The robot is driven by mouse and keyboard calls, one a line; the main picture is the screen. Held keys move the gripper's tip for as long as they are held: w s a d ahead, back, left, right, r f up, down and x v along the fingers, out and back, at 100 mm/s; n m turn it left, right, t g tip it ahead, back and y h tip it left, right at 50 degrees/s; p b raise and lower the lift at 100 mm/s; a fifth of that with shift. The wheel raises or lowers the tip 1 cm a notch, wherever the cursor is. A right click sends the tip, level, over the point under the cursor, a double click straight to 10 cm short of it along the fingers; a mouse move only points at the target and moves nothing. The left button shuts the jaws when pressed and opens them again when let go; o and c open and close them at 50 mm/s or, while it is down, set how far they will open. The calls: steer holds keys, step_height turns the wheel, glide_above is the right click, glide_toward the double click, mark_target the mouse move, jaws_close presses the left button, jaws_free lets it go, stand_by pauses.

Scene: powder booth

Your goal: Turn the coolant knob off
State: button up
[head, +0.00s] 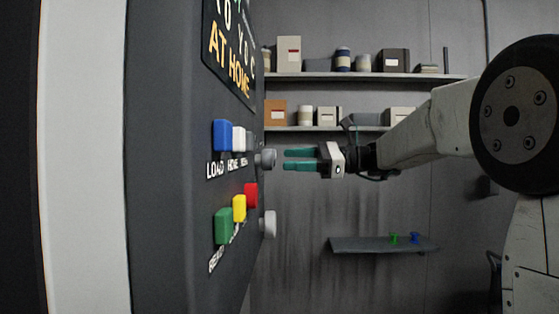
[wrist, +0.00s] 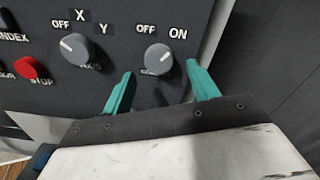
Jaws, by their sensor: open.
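The control panel (head: 170,190) stands on the left in the head view. A round grey knob (wrist: 158,58) with OFF and ON printed above it shows in the wrist view; its lower label is mostly hidden. In the wrist view my gripper's teal fingertips (wrist: 160,68) lie either side of the OFF/ON knob's lower part, with nothing held.
Another grey knob (wrist: 74,48) marked OFF, X and Y is left of the fingers, beyond it a red STOP button (wrist: 32,67). A lower knob (head: 268,224) and coloured buttons (head: 222,226) project from the panel. Wall shelves (head: 370,76) stand behind; space below my gripper is clear.

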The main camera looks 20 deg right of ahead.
steer(key=x, duration=0.3)
steer(key=shift+w+a, duration=0.2)
steer(key=shift+a, duration=0.15)
steer(key=c, duration=1)
steer(key=shift+n, duration=0.3)
steer(key=n, duration=1.3)
steer(key=shift+r, duration=0.1)
steer(key=shift+n, duration=0.3)
